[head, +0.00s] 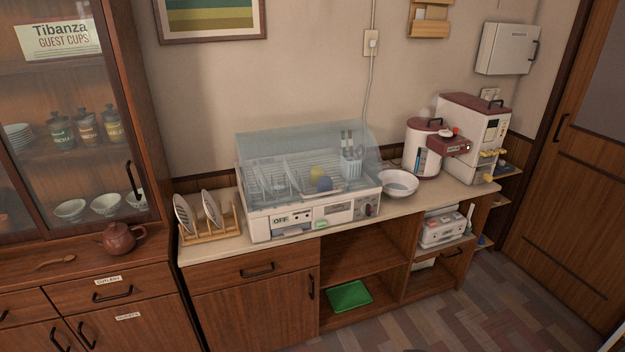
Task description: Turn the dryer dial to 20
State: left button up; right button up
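The dish dryer (306,219) stands on the counter against the wall, a white box under a clear bluish lid (290,150). The lid looks closed over a rack with a few dishes and a white utensil holder. A small dial (369,209) sits at the right end of the dryer's front panel. Its setting is too small to read. A label reading OFF (281,219) shows on the left of the front panel. Neither of my grippers is in view.
A white bowl (398,184) stands close to the dryer's right side, near the dial. A wooden plate rack (208,226) stands to its left. A water boiler (423,150) and a red-topped machine (475,130) are farther right. The floor in front is clear.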

aim_at(366, 208)
jog(key=i+l+z, duration=0.2)
jog(key=l, duration=0.2)
jog(key=i+l+z, duration=0.15)
jog(key=l, duration=0.25)
jog(key=i+l+z, duration=0.2)
jog(key=l, duration=0.15)
jog(key=k+l, duration=0.05)
